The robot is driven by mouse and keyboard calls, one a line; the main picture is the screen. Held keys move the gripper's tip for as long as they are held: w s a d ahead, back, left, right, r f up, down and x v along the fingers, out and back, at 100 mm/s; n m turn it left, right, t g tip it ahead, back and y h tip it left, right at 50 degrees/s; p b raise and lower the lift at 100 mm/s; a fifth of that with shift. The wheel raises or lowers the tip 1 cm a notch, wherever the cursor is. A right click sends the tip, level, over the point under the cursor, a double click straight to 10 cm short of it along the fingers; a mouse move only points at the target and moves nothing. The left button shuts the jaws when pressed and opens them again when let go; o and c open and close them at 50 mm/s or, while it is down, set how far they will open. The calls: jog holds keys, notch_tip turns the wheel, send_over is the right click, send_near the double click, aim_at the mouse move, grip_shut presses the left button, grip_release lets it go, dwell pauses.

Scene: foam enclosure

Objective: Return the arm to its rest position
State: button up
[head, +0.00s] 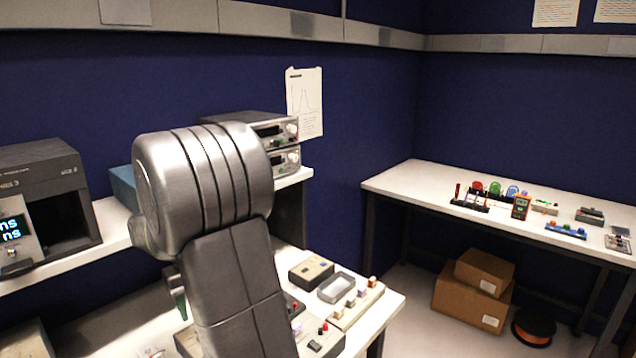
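My arm fills the middle left of the head view. Its large grey rounded joint is raised in front of the shelf, and a grey link runs from it down to the bottom edge. My gripper cannot be made out; the arm may hide it. A small greenish part shows at the left edge of the lower link, and I cannot tell what it is. The near white bench (385,311) is partly hidden behind the arm.
The bench holds a metal tray (337,288), a dark box (311,271) and small electronics. Stacked instruments (285,160) stand behind the arm, and a dark machine (45,190) at left. The right bench (400,182) carries a multimeter (520,207). Cartons (470,300) and a spool (534,328) lie below.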

notch_tip(320, 180, down, 7)
jog(key=shift+r, duration=0.1)
jog(key=shift+s, duration=0.1)
dwell(0.4)
notch_tip(320, 180, up, 14)
notch_tip(320, 180, down, 14)
jog(key=shift+a+n, duration=0.1)
jog(key=shift+n, duration=0.2)
jog(key=n, duration=0.4)
jog(key=shift+p, duration=0.4)
jog(key=n, duration=0.4)
jog(key=shift+r+n+p, duration=0.1)
jog(key=shift+n+p, duration=0.2)
notch_tip(320, 180, up, 14)
jog(key=shift+w+f+b, duration=0.2)
jog(key=shift+b, duration=0.25)
